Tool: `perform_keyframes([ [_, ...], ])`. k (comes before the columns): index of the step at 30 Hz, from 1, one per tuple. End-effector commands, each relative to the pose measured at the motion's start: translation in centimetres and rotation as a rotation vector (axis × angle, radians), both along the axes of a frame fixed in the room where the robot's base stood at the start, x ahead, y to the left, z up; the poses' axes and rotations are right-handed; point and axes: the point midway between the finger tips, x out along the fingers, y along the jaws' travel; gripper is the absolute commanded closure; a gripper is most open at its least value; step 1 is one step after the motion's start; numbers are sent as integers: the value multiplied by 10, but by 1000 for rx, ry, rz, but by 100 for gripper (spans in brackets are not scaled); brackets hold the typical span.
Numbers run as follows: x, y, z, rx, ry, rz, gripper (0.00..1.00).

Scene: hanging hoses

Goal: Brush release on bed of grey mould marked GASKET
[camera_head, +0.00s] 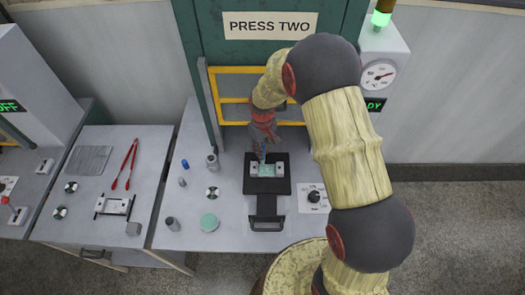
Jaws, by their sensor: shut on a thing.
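My gripper (263,142) is above the press table, pointing down, shut on a thin tool with a blue part, which looks like the brush (263,154). Its tip is over or at the back edge of a grey mould (254,170) with a pale green bed; I cannot tell whether it touches. The mould sits on a black plate (267,186) in front of the yellow guard. Any GASKET marking is too small to read. The bristles are not clear. A second grey mould (114,206) lies on the left table.
Left of the black plate stand a green round pad (209,222), small cylinders (172,223) and a metal cup (212,161). A yellow guard (232,85) and the PRESS TWO sign (270,26) are behind. Red tongs (125,164) lie left.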

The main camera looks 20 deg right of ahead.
Motion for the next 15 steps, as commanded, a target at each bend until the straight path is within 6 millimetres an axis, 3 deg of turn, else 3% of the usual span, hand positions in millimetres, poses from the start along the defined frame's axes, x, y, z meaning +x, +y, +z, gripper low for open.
perform_keyframes([
  [15,1,0,51,0,-2,0,100],
])
